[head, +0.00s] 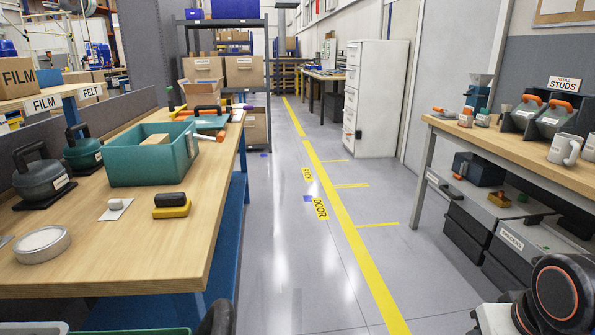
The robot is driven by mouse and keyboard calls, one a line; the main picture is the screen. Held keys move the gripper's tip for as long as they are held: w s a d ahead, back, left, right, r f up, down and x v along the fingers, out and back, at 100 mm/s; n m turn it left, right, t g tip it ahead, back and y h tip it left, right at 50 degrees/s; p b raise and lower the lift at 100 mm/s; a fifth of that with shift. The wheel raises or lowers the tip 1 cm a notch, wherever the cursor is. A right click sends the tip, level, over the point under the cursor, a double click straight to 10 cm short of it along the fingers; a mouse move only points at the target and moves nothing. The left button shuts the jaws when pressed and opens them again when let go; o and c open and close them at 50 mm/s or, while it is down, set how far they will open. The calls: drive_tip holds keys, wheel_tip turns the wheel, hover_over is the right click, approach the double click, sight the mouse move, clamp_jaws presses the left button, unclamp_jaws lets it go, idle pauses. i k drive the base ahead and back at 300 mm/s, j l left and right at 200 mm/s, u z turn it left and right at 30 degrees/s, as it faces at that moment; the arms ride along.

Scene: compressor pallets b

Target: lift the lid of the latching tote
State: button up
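I cannot tell for sure which container is the latching tote. A teal box (122,168) stands open on the left bench, with a cardboard-coloured block inside and no lid visible on it. Grey containers stand under the right bench; one labelled grey container (512,240) is partly cut off by the picture's right side, and any latch on it is too small to make out. A dark box (478,169) sits on the shelf above it. My gripper is not in view; only a dark round part of my arm with an orange ring shows at the bottom right.
The left bench (170,245) also holds dark lidded pots, a round tin and a black-and-yellow block (171,206). The right bench (495,140) carries orange-handled holders and mugs. A clear aisle with a yellow floor line (345,220) runs between them towards a white cabinet (374,100).

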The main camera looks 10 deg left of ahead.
sight(217, 121)
drive_tip(key=i, duration=1.7)
drive_tip(key=i+u, duration=0.15)
drive_tip(key=i, duration=0.4)
drive_tip(key=i+l+u, duration=0.15)
drive_tip(key=i, duration=0.45)
drive_tip(key=i+l+u, duration=0.1)
drive_tip(key=i, duration=0.45)
